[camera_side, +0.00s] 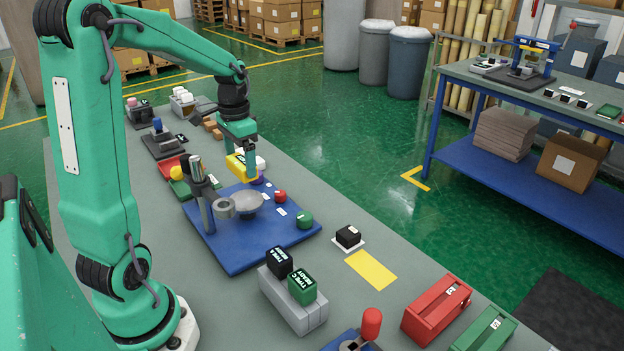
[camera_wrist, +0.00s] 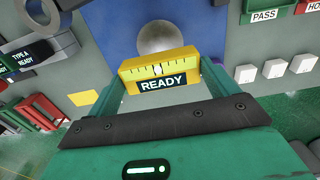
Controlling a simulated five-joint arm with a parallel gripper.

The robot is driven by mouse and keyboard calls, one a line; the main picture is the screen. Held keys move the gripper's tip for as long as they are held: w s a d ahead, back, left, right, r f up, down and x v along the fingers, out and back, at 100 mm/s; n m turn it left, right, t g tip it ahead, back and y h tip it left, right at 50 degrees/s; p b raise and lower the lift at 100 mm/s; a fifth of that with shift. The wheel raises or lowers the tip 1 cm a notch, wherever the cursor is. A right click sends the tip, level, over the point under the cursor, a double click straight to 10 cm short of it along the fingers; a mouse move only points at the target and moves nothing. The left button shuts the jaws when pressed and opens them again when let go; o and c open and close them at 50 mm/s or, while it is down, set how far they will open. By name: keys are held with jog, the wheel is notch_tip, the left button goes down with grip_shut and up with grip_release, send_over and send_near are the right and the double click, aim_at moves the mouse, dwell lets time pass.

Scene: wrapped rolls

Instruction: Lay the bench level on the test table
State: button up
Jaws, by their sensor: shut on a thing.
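The bench level is a yellow block (camera_side: 235,164) with a bubble vial and a READY label, clear in the wrist view (camera_wrist: 158,66). My gripper (camera_side: 246,168) is shut on it, with a green finger at each end in the wrist view (camera_wrist: 160,82). The level hangs above the blue base plate (camera_side: 240,256). What looks like the test table is a round grey top (camera_side: 247,205) on that plate. In the side view the level shows above and behind this top; in the wrist view the round top (camera_wrist: 168,37) shows just beyond the level. They look apart.
A grey post (camera_side: 199,180) with a ring-shaped arm (camera_side: 224,208) stands left of the round top. Red (camera_side: 280,196) and green (camera_side: 305,220) knobs sit on the plate's right side. A grey holder (camera_side: 292,305) with two labelled blocks stands in front. A yellow patch (camera_side: 371,270) lies clear to the right.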

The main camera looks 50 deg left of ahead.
jog(key=shift+f, duration=0.1)
jog(key=shift+f, duration=2.35)
jog(key=shift+f, duration=0.2)
jog(key=shift+f, duration=1.2)
jog(key=o, duration=0.9)
